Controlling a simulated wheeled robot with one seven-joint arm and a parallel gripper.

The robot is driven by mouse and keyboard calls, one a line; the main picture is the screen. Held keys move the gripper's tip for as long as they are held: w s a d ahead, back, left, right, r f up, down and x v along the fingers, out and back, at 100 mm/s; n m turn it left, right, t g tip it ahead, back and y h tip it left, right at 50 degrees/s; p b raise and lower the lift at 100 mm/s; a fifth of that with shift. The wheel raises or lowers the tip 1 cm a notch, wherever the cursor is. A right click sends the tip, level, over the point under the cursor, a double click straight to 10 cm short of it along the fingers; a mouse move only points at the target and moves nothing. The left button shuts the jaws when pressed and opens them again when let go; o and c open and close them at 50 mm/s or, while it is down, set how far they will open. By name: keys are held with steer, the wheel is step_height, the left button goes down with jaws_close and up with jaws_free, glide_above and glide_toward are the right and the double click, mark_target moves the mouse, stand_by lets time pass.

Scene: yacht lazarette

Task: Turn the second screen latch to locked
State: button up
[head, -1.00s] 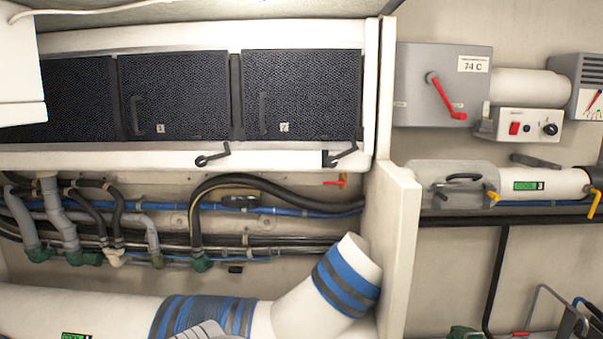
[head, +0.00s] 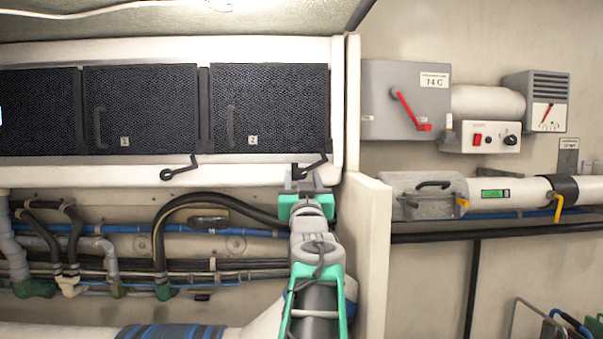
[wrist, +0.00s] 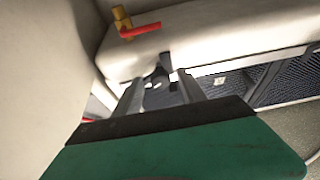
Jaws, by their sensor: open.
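The second screen (head: 270,105) is a dark mesh panel labelled 2 in the head view. Its latch (head: 316,161) is a small black lever below its lower right corner, slanting up to the right. My gripper hides part of the latch in the head view.
The first screen (head: 140,110) and its black latch (head: 180,168) are to the left. A white partition (head: 366,260) stands close to the right of my arm. A red-handled valve (wrist: 138,28) is near my fingers. Hoses (head: 200,205) run below the screens.

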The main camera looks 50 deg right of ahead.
steer(key=shift+w+d+r, duration=0.15)
steer(key=shift+w+d, duration=0.1)
steer(key=shift+c, duration=0.3)
jaws_close()
stand_by(1.0)
